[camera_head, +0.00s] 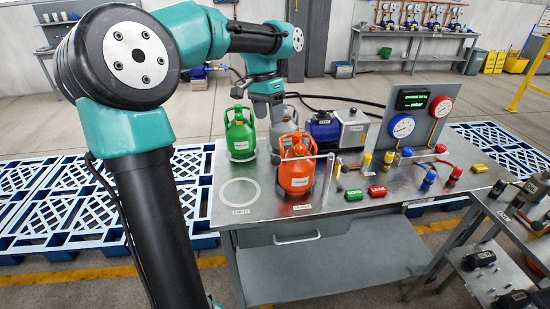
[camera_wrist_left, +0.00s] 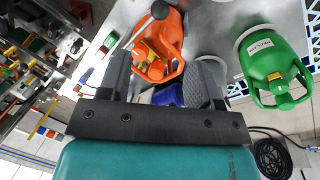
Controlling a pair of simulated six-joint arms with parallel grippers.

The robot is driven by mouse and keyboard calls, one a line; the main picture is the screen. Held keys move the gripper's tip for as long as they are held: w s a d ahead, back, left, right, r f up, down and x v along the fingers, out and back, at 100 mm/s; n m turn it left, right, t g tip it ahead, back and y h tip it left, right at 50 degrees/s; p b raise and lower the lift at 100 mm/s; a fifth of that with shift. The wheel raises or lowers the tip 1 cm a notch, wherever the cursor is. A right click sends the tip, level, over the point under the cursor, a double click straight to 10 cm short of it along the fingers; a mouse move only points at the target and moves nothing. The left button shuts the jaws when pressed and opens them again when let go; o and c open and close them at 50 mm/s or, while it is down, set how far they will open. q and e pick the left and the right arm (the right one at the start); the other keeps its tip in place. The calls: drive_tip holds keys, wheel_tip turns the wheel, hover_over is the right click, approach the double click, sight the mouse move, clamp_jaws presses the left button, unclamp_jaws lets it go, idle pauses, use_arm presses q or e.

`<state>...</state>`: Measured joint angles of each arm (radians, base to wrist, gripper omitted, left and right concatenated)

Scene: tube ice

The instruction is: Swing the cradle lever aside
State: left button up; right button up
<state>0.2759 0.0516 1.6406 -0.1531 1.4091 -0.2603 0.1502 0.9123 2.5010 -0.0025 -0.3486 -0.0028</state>
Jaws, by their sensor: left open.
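In the left wrist view the lever (camera_wrist_left: 137,31) is a thin rod ending in a black ball, next to the orange cylinder (camera_wrist_left: 170,35). My left gripper (camera_head: 270,106) points down above the back of the bench, behind the orange cylinder and near the grey cylinder (camera_head: 284,130). In the wrist view its fingers (camera_wrist_left: 166,78) are apart, with nothing held between them. The lever is outside its grasp. My right gripper is not visible.
A green cylinder (camera_head: 240,135) stands left of the grey one. A blue pump (camera_head: 324,130) is behind right. Red and blue gauges (camera_head: 402,126), hoses and green and red buttons (camera_head: 377,191) occupy the right side. The front left, around a white ring (camera_head: 240,192), is clear.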

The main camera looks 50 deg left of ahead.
sight(275, 157)
use_arm(q)
drive_tip(key=d+f, duration=0.1)
drive_tip(key=f, duration=0.8)
drive_tip(key=d+f, duration=0.1)
drive_tip(key=f, duration=0.4)
drive_tip(key=shift+d, duration=0.35)
drive_tip(key=shift+c, duration=0.2)
drive_tip(key=shift+r, duration=0.1)
clamp_jaws()
